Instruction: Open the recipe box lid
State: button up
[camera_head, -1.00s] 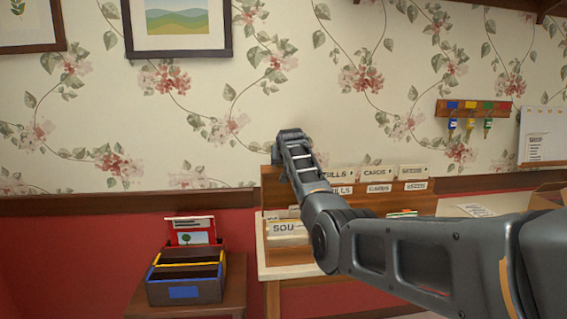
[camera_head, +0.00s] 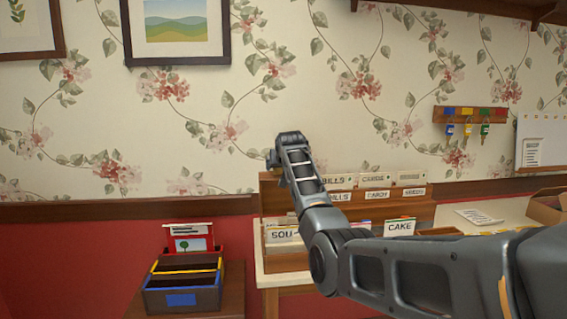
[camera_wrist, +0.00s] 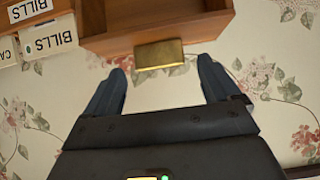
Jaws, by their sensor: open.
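A wooden box with tabbed cards marked "SOU…" and "CAKE" (camera_head: 399,228) stands on the desk, partly hidden by my arm. I cannot tell whether it is the recipe box, and no lid is clear in the head view. In the wrist view, a wooden piece (camera_wrist: 205,25) carries a brass tab (camera_wrist: 159,53). My gripper (camera_wrist: 162,75) is open and empty there, its two dark fingers apart on either side of the tab. Whether a finger touches it, I cannot tell. In the head view my fingertips are hidden behind the wrist.
A wooden sorter (camera_head: 264,188) with label cards stands at the wall; "BILLS" labels (camera_wrist: 48,42) show in the wrist view. A key rack (camera_head: 469,115) hangs right. Open cardboard lies at far right.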

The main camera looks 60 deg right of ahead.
jog(key=shift+b+v, duration=0.3)
jog(key=shift+v, duration=2.55)
